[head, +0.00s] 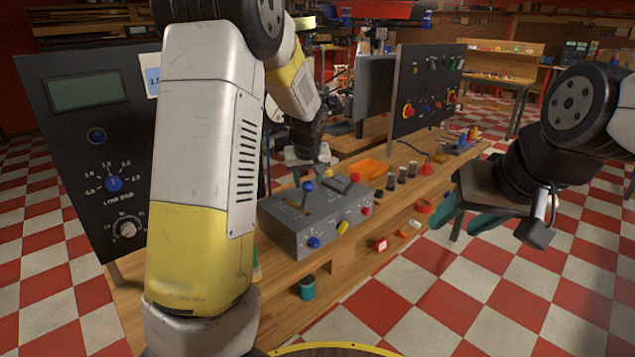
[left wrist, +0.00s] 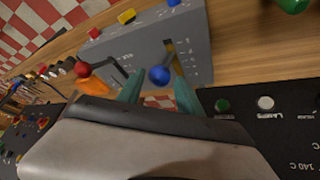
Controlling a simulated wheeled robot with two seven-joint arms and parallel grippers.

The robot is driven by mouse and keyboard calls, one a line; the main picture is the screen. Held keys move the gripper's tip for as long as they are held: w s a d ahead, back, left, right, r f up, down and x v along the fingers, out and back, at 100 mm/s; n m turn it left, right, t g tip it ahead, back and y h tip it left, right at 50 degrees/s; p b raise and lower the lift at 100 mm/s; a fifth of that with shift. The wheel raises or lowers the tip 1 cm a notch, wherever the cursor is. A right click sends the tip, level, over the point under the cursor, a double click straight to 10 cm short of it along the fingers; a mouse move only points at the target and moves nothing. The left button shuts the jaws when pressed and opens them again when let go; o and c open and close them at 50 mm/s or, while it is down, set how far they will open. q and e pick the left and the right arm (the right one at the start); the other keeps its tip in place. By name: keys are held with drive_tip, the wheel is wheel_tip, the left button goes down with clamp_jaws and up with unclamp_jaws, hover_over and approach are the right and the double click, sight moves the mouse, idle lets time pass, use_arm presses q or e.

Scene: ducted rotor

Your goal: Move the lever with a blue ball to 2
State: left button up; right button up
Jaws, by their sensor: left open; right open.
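The lever with a blue ball (head: 308,186) stands in a slot on top of a grey control box (head: 290,236). In the left wrist view the blue ball (left wrist: 159,75) appears between my left gripper's teal fingertips (left wrist: 158,88), with a visible gap on each side. My left gripper is open and reaches over the box from behind; in the head view its fingers are partly hidden. The scale marks beside the slot (left wrist: 170,47) are too small to read. My right gripper (head: 464,216) is open and empty, out over the floor to the right.
The box front has coloured knobs. An orange tray (head: 366,170) lies behind. A black panel (head: 88,150) stands at the left.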

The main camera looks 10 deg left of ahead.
use_arm(q)
drive_tip(key=v, duration=0.4)
drive_tip(key=shift+s+r, duration=0.2)
drive_tip(key=shift+r, duration=0.1)
drive_tip(key=s+r+m+h, duration=0.1)
drive_tip(key=s+r, duration=0.3)
drive_tip(key=s, duration=1.1)
drive_tip(key=s+d+r+m+h, duration=0.1)
drive_tip(key=s+r+m+h, duration=0.1)
drive_tip(key=s, duration=1.3)
wheel_tip(320, 180, up, 2)
drive_tip(key=shift+s+r+m+t, duration=0.2)
drive_tip(key=shift+m+t, duration=0.1)
drive_tip(key=shift+m, duration=0.3)
drive_tip(key=shift+d, duration=0.1)
